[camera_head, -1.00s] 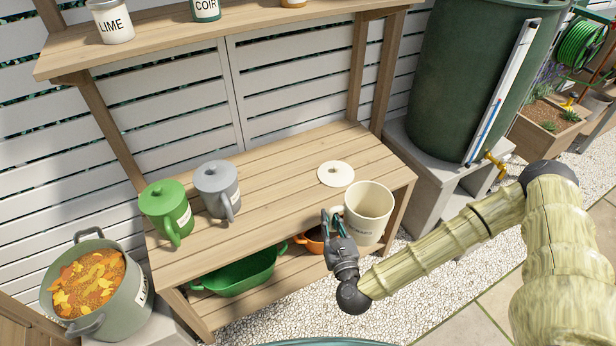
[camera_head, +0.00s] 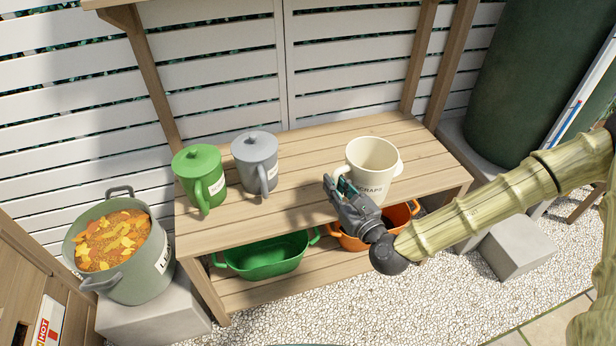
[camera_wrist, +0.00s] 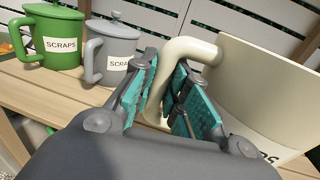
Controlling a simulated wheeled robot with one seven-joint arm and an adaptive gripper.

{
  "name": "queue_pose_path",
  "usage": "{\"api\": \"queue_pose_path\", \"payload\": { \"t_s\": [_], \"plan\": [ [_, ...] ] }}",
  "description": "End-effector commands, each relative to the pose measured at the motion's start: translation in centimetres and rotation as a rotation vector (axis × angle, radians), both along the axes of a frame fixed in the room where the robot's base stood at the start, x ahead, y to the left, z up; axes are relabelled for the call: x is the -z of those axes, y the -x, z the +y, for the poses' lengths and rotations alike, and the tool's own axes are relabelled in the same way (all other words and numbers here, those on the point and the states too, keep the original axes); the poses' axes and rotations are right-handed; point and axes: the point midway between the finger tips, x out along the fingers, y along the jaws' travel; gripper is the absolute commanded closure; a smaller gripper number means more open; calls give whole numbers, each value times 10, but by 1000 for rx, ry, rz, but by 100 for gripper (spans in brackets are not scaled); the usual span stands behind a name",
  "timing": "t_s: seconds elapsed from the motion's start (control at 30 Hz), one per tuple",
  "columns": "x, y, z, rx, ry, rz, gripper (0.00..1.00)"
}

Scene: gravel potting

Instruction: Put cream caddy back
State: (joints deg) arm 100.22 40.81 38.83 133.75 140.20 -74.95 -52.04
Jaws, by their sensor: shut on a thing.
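The cream caddy (camera_head: 373,160) is upright and lidless, at the right part of the potting bench's top. It also fills the right side of the wrist view (camera_wrist: 265,90). My gripper (camera_head: 338,188) is shut on the caddy's handle at its left side; the wrist view shows the handle (camera_wrist: 187,52) between the teal finger pads. I cannot tell whether the caddy's base touches the bench top. The cream lid that lay on the bench is hidden now, apparently behind the caddy.
The green caddy (camera_head: 199,176) and grey caddy (camera_head: 256,162) stand lidded on the left of the bench (camera_head: 310,180). A green tub (camera_head: 265,258) and an orange tub (camera_head: 375,238) sit on the lower shelf. A pot of leaves (camera_head: 122,262) stands at left. The bench middle is clear.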

Motion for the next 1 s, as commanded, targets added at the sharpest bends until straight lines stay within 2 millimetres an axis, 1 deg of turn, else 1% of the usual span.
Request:
{"api": "queue_pose_path", "payload": {
  "t_s": [0.03,0.2,0.47,0.6,0.8,1.0],
  "plan": [
    [4,-1,7,-31,2,-7,100],
    [1,-2,27,-133,3,-7,100],
    [3,2,54,-295,5,-9,100],
    [8,6,67,-388,6,-8,100],
    [17,13,80,-504,4,-7,100],
    [24,19,85,-577,2,-7,100]
  ]
}}
